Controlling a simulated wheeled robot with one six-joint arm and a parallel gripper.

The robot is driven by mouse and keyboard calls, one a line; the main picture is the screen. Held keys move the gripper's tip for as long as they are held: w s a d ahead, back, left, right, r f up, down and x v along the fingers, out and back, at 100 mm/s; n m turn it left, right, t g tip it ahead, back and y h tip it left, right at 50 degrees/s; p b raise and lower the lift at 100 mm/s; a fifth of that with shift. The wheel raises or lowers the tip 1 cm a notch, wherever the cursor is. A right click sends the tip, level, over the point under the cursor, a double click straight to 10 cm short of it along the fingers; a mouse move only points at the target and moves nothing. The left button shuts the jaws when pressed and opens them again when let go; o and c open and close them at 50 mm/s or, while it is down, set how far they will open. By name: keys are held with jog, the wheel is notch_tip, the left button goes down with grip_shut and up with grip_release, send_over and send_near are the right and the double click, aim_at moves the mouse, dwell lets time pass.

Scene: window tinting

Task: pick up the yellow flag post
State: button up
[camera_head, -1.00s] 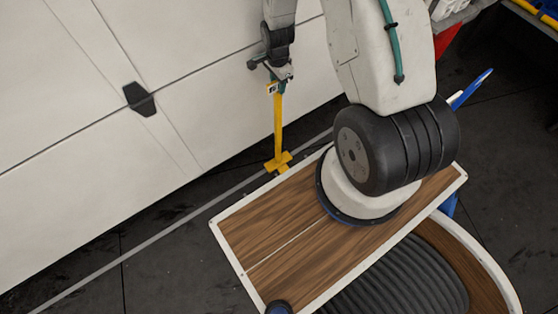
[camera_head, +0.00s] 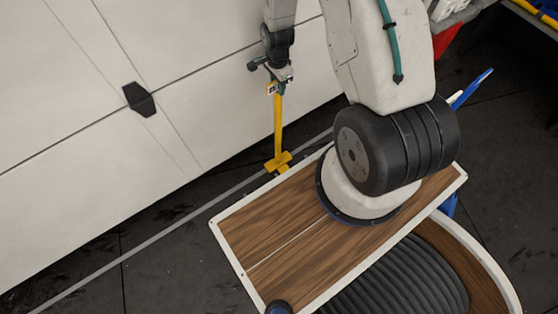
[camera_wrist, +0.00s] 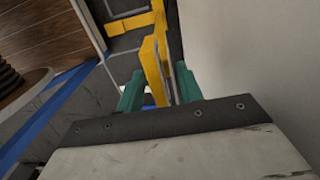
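The yellow flag post (camera_head: 278,120) stands about upright beside the garage-style panel wall, with a cross-shaped yellow foot and a small label near its top. My gripper (camera_head: 281,78) is at the post's upper end in the head view. In the wrist view, the post (camera_wrist: 154,72) runs between the two green fingers of my gripper (camera_wrist: 160,88). Contact at the right finger is hard to tell. The foot is seen farther off in the wrist view.
The white panel wall (camera_head: 80,150) with a black handle (camera_head: 139,99) is close on the left. My wood-topped deck (camera_head: 290,250) is near the post's foot. The dark floor (camera_head: 150,240) is clear at lower left. A red bin (camera_head: 446,38) stands at upper right.

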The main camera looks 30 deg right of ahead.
grip_shut()
dwell(1.3)
